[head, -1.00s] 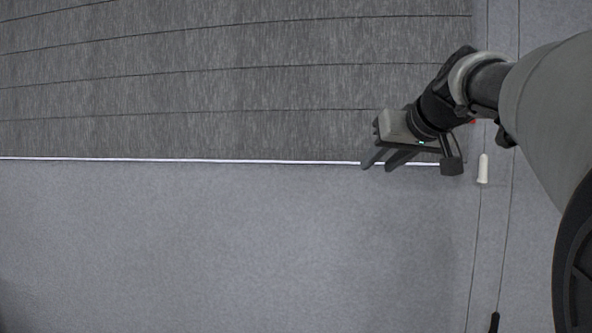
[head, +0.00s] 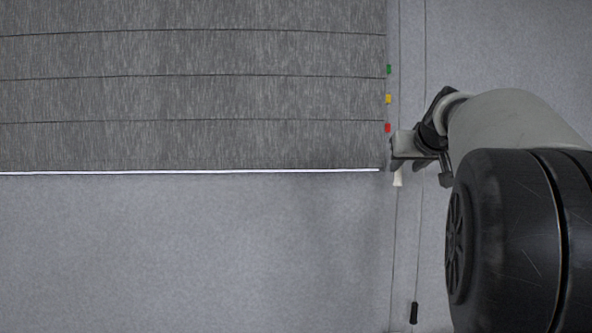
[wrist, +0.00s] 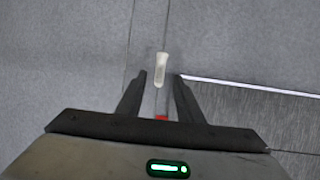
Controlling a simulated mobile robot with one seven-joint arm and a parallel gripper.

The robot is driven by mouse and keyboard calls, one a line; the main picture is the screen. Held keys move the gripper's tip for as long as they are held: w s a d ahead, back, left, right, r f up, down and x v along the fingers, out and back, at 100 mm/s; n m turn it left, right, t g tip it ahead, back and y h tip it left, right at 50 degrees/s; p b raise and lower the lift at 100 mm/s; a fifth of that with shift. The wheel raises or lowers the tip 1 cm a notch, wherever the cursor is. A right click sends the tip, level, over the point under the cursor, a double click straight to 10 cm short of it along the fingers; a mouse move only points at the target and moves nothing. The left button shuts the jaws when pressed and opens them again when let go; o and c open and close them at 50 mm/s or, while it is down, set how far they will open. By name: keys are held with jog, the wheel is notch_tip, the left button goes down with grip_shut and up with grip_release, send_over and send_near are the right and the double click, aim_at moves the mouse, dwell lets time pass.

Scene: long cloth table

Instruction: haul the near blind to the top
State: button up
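The near blind (head: 190,100) is a grey slatted cloth with a white bottom bar (head: 200,172), hanging partway down in the head view. Its bar (wrist: 250,86) also shows at right in the wrist view. A white pull (head: 398,180) hangs on a thin cord just right of the blind. In the wrist view the white pull (wrist: 161,69) appears between and slightly beyond my fingertips. My gripper (head: 396,162) is open and empty at the pull, hiding its upper part in the head view. I cannot tell whether a finger touches it.
A second cord to the right ends in a black pull (head: 414,313). Green (head: 389,69), yellow (head: 388,99) and red (head: 388,128) marks run down beside the blind's right edge. The grey surface below the bar is clear.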

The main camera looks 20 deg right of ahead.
aim_at(399, 173)
jog(key=p+x, duration=0.1)
jog(key=x, duration=0.6)
jog(key=shift+w+d+f, duration=0.1)
jog(key=shift+w+f, duration=0.05)
jog(key=shift+w, duration=0.15)
grip_shut()
jog(key=shift+f, duration=0.1)
